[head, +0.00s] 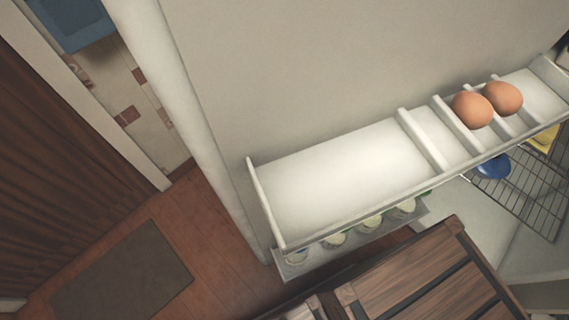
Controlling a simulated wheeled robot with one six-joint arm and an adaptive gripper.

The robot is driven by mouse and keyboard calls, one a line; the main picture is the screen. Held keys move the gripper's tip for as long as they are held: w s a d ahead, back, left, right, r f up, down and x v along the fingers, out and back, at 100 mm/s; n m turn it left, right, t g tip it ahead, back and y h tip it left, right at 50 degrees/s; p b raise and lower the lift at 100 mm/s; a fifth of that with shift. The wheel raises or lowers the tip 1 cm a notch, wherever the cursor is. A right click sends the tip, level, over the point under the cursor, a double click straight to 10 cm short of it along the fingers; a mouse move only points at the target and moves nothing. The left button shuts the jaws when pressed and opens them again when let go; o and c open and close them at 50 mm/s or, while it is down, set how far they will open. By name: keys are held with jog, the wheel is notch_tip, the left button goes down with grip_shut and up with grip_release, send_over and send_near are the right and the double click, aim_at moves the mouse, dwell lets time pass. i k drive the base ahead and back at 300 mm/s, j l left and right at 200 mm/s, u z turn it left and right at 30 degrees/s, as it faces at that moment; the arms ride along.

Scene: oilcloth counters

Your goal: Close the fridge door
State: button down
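The fridge door (340,75) stands open and its pale inner face fills much of the head view. Its upper door shelf (335,175) has white dividers and holds two brown eggs (473,110) at its right part. A lower door shelf (300,266) shows below it with several light-topped jars (370,224). Part of the fridge's inside shows at the right, with a wire rack (535,185). The door's outer face is hidden. My gripper is not in view.
A dark wooden slatted piece (415,280) stands close below the door at the bottom right. A blue dish (493,166) and a yellow item (545,138) are at the rack. Reddish wooden floor (215,225) with a dark mat (125,275) lies open at the lower left.

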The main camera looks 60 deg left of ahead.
aim_at(308, 122)
jog(key=k+u, duration=0.15)
jog(key=k, duration=0.6)
jog(key=k+j+u, duration=0.1)
jog(key=k+j, duration=0.25)
jog(key=j, duration=0.3)
jog(key=k+j+u, duration=0.15)
jog(key=j, duration=0.2)
jog(key=k+j, duration=0.2)
jog(key=j, duration=0.15)
jog(key=k+j+u, duration=0.15)
jog(key=j, duration=0.2)
jog(key=k+j, duration=0.15)
jog(key=j, duration=0.2)
jog(key=i+l, duration=0.2)
